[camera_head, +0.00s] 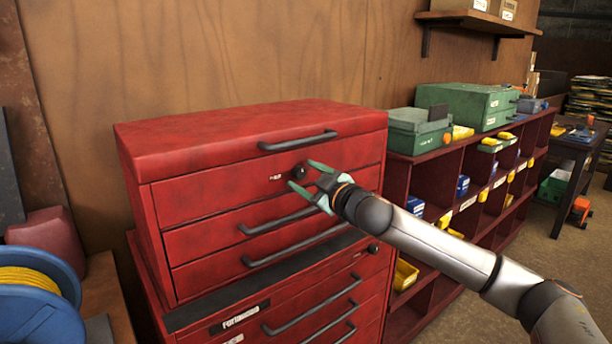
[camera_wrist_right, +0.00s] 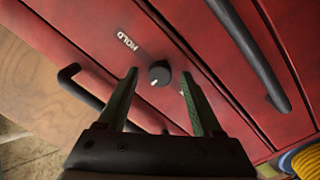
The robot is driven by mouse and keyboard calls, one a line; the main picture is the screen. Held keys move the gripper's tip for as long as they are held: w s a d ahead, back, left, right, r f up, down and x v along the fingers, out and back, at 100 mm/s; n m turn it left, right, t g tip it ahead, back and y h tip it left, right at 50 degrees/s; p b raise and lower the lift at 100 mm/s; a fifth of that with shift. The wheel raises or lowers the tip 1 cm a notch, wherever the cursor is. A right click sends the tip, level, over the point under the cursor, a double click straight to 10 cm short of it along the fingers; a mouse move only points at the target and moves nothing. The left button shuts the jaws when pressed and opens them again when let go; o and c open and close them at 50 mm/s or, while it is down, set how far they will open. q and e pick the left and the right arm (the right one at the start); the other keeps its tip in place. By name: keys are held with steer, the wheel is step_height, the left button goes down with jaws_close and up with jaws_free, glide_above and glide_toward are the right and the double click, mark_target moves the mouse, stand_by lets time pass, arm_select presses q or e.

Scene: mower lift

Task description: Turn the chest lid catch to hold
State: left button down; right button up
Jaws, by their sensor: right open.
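The red tool chest (camera_head: 215,205) stands against the wood wall with its lid (camera_head: 240,130) down. The lid catch is a small round black knob (camera_head: 299,171) on the chest front below the lid handle. In the right wrist view the knob (camera_wrist_right: 159,74) lies between my open fingertips, with a gap on each side. It bears a small white mark. A HOLD label (camera_wrist_right: 126,39) is printed beside it; another mark is partly hidden by a finger. My right gripper (camera_head: 302,175) is open at the knob, reaching in from the right. My left gripper is not in view.
The lid handle (camera_head: 298,141) runs just above the knob, and drawer handles (camera_head: 278,221) lie below it. A red shelf unit (camera_head: 450,165) with green cases stands to the right. A blue reel (camera_head: 38,290) with yellow cord sits at lower left.

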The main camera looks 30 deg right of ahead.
jaws_close()
stand_by(0.4)
